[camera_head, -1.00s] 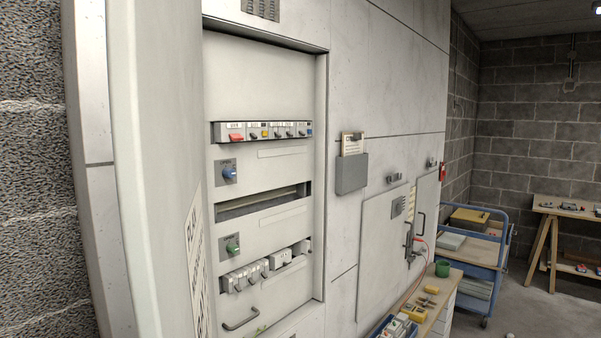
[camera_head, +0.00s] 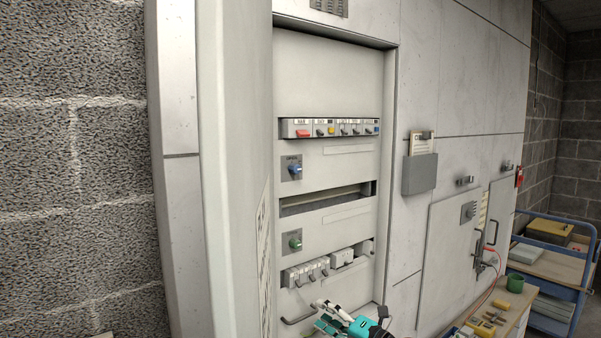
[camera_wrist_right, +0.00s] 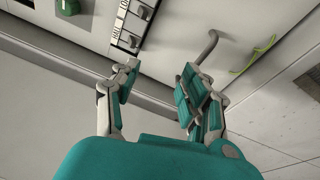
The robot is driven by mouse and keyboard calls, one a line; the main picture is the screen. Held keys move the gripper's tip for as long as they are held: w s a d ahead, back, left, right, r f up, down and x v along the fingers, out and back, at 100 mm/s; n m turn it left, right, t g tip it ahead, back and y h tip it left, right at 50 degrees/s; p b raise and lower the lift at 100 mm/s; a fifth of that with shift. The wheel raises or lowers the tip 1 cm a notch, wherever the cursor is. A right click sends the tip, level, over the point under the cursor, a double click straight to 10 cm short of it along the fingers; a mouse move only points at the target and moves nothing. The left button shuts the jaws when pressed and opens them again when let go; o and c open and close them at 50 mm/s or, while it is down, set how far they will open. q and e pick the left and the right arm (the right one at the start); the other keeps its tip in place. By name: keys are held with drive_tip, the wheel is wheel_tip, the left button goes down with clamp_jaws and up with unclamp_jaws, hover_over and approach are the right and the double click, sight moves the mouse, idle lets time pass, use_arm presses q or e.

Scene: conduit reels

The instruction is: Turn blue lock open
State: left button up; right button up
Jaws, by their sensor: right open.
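The blue lock (camera_head: 296,169) is a small blue knob on a dark square plate, at the left of the recessed panel in the head view, under the row of coloured switches. A green lock (camera_head: 295,243) of the same form sits below it; it also shows at the top left of the wrist view (camera_wrist_right: 67,7). My right gripper (camera_head: 325,313), teal and grey, is low in front of the panel, well below the blue lock and below the grey breakers. In the wrist view its fingers (camera_wrist_right: 158,84) are apart with nothing between them. My left gripper is not visible.
Grey breakers (camera_head: 308,272) and a curved handle (camera_head: 298,319) are close to my right gripper. An open cabinet door (camera_head: 235,150) stands left of the panel. A document holder (camera_head: 420,174) juts out at right.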

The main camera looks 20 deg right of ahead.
wheel_tip(320, 180, up, 21)
drive_tip(key=s+a+n+g+y, duration=0.1)
drive_tip(key=s+n+y, duration=0.15)
drive_tip(key=n, duration=0.75)
drive_tip(key=n+t+h, duration=0.2)
drive_tip(key=n+h, duration=0.2)
drive_tip(key=h, duration=0.1)
approach(298, 169)
drive_tip(key=p+x, duration=0.8)
drive_tip(key=shift+w+r, duration=0.15)
drive_tip(key=shift+w+a, duration=0.2)
drive_tip(key=shift+w, duration=0.25)
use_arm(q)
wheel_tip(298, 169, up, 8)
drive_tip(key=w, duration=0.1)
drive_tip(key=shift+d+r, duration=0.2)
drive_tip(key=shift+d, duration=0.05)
use_arm(e)
clamp_jaws()
